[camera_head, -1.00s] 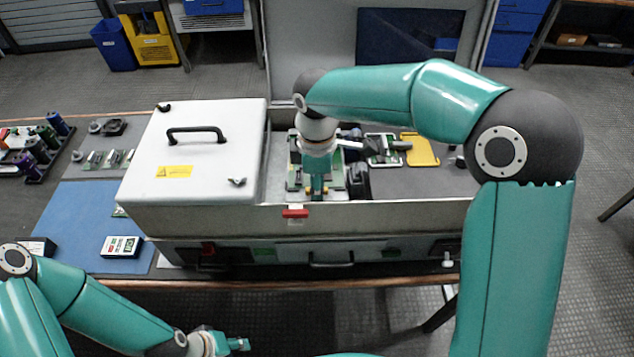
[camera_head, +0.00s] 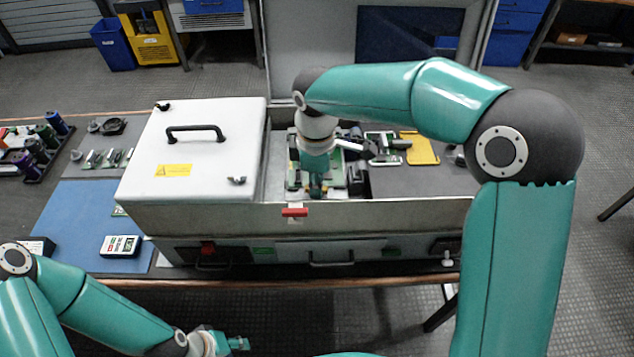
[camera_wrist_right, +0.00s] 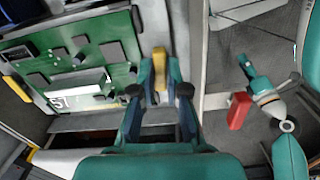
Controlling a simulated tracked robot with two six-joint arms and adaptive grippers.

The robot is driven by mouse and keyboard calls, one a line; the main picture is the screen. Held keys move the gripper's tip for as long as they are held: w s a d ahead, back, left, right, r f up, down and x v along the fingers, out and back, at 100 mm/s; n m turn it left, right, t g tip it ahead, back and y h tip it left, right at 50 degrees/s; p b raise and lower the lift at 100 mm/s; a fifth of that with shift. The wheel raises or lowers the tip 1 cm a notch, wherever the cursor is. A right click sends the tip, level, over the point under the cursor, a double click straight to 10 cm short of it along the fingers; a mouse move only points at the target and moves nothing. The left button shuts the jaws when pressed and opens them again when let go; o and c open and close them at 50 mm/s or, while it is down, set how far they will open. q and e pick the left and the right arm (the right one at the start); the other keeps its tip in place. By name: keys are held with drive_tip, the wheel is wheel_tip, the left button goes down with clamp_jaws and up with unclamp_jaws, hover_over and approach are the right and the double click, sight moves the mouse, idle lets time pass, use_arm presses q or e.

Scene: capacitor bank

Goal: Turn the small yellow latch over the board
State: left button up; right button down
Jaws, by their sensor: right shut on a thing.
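The small yellow latch (camera_wrist_right: 160,70) stands at the edge of the green board (camera_wrist_right: 122,72) in the right wrist view. My right gripper (camera_wrist_right: 159,82) is shut on it, with one finger on each side. In the head view my right gripper (camera_head: 316,190) points down into the open box at its front wall, beside the board (camera_head: 337,180). The gripper and arm hide much of the latch and part of the board there. My left gripper (camera_head: 238,344) hangs low in front of the bench, away from the box; its fingers are too small to read.
A red tab (camera_head: 295,212) sits on the box's front wall, close to my right gripper. A white lid with a black handle (camera_head: 196,132) covers the left part. A yellow piece (camera_head: 420,149) lies on the right side. The blue mat (camera_head: 83,213) has free room.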

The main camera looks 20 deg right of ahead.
drive_tip(key=m, duration=0.4)
drive_tip(key=shift+b, duration=0.4)
drive_tip(key=m+b, duration=0.1)
drive_tip(key=m, duration=0.3)
drive_tip(key=shift+m, duration=0.4)
drive_tip(key=m, duration=0.3)
drive_tip(key=shift+m, duration=0.3)
drive_tip(key=shift+r+m+b, duration=0.1)
drive_tip(key=shift+m+b, duration=0.45)
drive_tip(key=shift+m, duration=1.35)
drive_tip(key=c, duration=1.2)
unclamp_jaws()
